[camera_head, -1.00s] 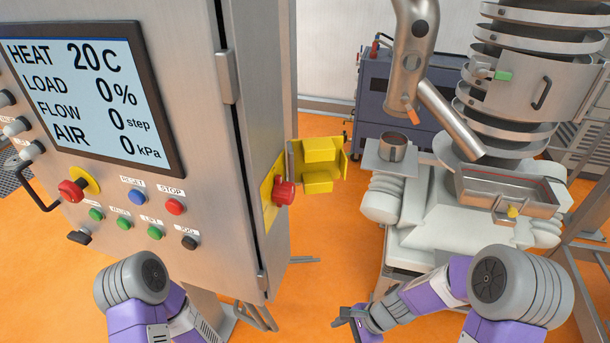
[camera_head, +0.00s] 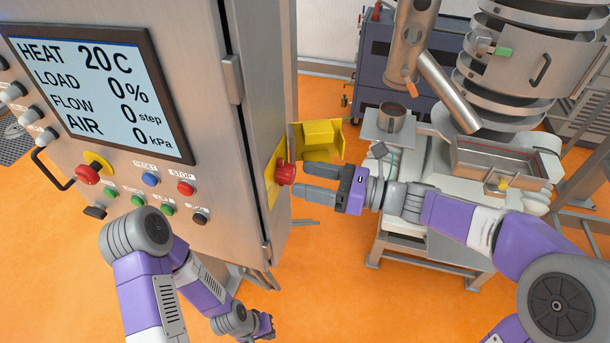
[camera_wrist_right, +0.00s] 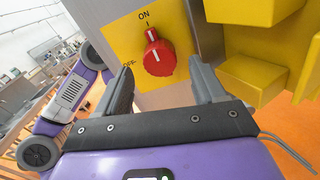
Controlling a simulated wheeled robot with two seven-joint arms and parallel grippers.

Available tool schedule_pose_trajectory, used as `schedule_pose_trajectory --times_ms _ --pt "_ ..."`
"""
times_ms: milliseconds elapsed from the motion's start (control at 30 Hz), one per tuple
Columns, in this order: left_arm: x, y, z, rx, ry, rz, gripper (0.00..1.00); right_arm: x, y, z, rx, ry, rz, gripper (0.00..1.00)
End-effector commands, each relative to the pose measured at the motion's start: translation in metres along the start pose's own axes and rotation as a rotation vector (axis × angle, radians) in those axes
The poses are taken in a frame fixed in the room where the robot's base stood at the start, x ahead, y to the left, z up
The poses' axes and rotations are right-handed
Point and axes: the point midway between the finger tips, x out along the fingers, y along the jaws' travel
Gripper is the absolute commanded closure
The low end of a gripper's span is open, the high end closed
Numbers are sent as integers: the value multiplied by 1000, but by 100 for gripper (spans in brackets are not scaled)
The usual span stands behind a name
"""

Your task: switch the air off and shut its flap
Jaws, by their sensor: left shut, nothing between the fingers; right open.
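The red air knob (camera_head: 286,173) sits on a yellow plate (camera_head: 271,182) on the cabinet's side. In the right wrist view the knob (camera_wrist_right: 159,58) has its white mark towards ON, at the top; OFF is at the left. The yellow flap (camera_head: 318,135) hangs open beyond the plate; it also shows in the right wrist view (camera_wrist_right: 255,75). My right gripper (camera_head: 306,181) is open just short of the knob, its fingers (camera_wrist_right: 162,80) either side of it, apart from it. My left gripper (camera_head: 265,328) is shut and empty, low beside the cabinet.
The grey cabinet (camera_head: 255,120) carries a display (camera_head: 95,92) reading AIR 0 kPa, and another red knob (camera_head: 88,174) with buttons on its front. The machine with a metal tray (camera_head: 480,165) stands at the right. Orange floor lies open between them.

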Motion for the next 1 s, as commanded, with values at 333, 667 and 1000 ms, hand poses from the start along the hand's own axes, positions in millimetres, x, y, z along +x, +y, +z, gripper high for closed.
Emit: schedule_pose_trajectory --times_ms 333,667,1000 --pt "-1 0 0 0 0 0 100 15 0 0 -1 2 0 31" --pt "-1 0 0 0 0 0 100 15 0 -1 -1 2 -1 66" --pt "1 0 0 0 0 0 100 15 0 -1 -14 2 -1 87"
